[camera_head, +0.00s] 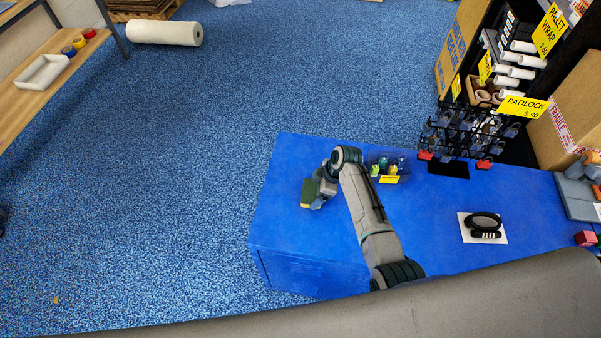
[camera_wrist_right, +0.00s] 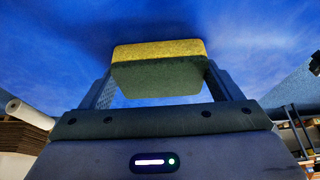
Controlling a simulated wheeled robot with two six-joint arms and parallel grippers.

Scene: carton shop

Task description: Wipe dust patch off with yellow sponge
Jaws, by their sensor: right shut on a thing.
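The sponge (camera_head: 309,193), yellow with a dark green side, is at the left part of the blue counter (camera_head: 300,238). My right gripper (camera_head: 318,194) is shut on it. In the right wrist view the sponge (camera_wrist_right: 158,68) sits between the two fingers of my right gripper (camera_wrist_right: 157,88), its yellow side toward the blue surface. I cannot tell whether the sponge touches the counter. I cannot make out a dust patch in either view; the arm and sponge may cover it. My left gripper is not in view.
A small clear bin (camera_head: 389,167) with a yellow label stands just right of my gripper. A black padlock rack (camera_head: 462,140) stands further right. A black object on a white card (camera_head: 483,228) lies at the right. The counter's left front is clear.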

